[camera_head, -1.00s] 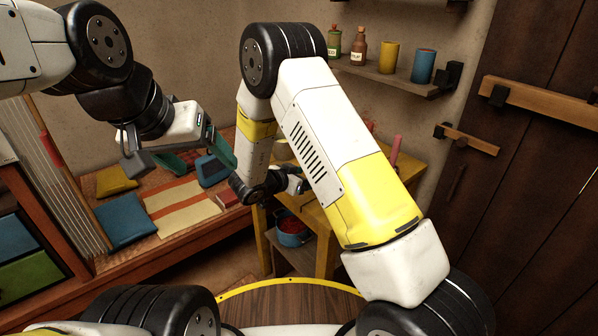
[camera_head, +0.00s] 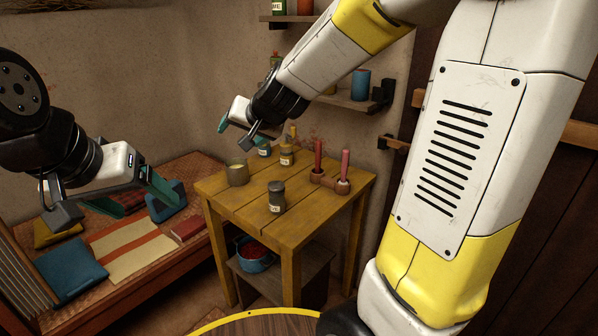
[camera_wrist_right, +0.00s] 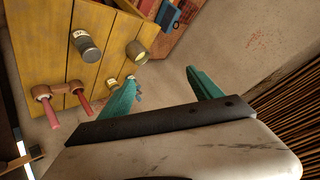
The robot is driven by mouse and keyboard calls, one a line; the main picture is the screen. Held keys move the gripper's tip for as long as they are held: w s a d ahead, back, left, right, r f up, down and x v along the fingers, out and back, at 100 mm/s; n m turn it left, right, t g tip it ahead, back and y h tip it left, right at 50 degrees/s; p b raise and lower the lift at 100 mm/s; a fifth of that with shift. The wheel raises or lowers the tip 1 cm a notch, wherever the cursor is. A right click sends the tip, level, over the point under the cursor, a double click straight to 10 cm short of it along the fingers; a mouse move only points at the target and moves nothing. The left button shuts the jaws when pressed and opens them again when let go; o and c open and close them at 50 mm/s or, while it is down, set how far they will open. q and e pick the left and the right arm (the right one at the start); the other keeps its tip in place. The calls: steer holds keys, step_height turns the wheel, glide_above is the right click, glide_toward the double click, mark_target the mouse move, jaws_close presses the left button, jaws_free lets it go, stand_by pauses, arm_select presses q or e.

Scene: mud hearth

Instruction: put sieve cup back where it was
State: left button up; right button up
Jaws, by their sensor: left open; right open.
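An open tan cup (camera_head: 237,173), which looks like the sieve cup though I see no mesh, stands upright at the table's back-left corner. It also shows in the right wrist view (camera_wrist_right: 137,52), its pale inside visible. My right gripper (camera_head: 237,131) is open and empty, above and apart from the cup. Its teal fingers show spread in the right wrist view (camera_wrist_right: 163,78). My left gripper (camera_head: 145,208) is open and empty, in front of the low bench at left. The yellow wooden table (camera_head: 235,205) carries the cup.
On the table stand a dark labelled jar (camera_head: 277,197), two small jars (camera_head: 287,156) at the back, and a holder (camera_head: 325,180) with red candles. A wall shelf (camera_head: 350,101) holds a blue cup (camera_head: 360,84). A blue pot (camera_head: 255,258) sits on the lower shelf.

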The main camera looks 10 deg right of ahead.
steer(key=s+d+n+g+h, duration=0.1)
steer(key=s+d, duration=0.4)
steer(key=s, duration=0.7)
steer(key=s+d+n+g, duration=0.2)
steer(key=s+d, duration=0.3)
steer(key=s, duration=0.7)
steer(key=shift+d+g+h, duration=0.4)
steer(key=shift+r, duration=0.1)
